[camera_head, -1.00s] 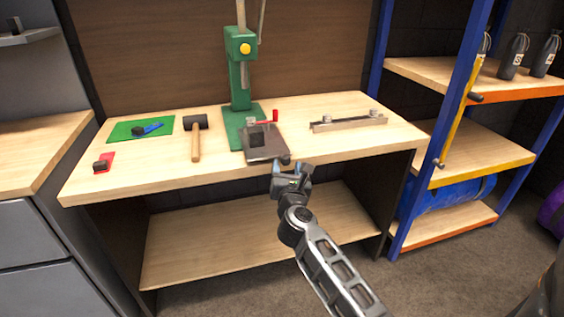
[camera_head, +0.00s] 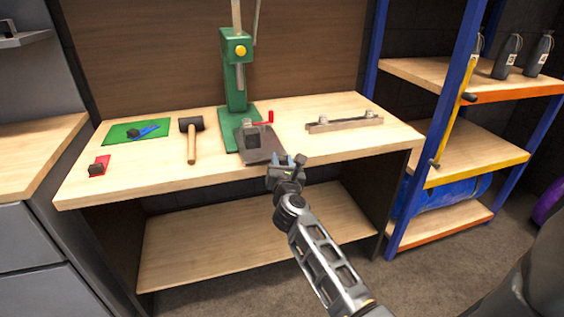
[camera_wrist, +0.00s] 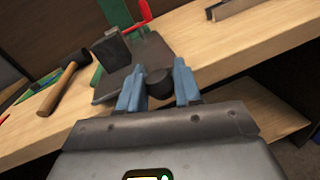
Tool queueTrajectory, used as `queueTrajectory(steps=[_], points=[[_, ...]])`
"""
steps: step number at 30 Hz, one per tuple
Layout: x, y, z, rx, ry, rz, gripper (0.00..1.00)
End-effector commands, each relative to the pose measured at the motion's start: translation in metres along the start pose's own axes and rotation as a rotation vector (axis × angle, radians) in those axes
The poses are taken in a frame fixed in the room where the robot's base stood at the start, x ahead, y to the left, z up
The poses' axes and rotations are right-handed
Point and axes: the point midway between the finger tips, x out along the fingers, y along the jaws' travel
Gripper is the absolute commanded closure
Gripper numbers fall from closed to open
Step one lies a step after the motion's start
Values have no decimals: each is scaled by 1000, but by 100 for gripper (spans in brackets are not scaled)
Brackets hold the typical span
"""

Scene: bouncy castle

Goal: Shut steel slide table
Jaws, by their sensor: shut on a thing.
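The steel slide table (camera_head: 266,154) is a dark flat plate at the foot of the green press (camera_head: 237,85). It carries a dark upright block and reaches to the front edge of the workbench. It also shows in the wrist view (camera_wrist: 151,58). A round black knob (camera_wrist: 158,83) sits at its near end, and in the head view it shows at the bench edge (camera_head: 300,160). My gripper (camera_wrist: 158,88) has its blue fingers on both sides of the knob, shut on it. In the head view my gripper (camera_head: 283,171) is at the front edge, partly covering the knob's mount.
A red crank handle (camera_head: 267,118) stands beside the block. A mallet (camera_head: 191,138), a green mat (camera_head: 138,130) and a metal bar (camera_head: 344,122) lie on the workbench (camera_head: 110,183). A blue shelf rack stands at the right.

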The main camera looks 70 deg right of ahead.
Motion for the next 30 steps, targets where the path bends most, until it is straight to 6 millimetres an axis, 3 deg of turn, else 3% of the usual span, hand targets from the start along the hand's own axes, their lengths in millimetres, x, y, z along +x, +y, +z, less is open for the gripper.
queueTrajectory(steps=[7,17,30], points=[[0,0,0,0,0,0,100],[2,0,0,0,0,0,100],[73,14,-3,1,-1,-2,100]])
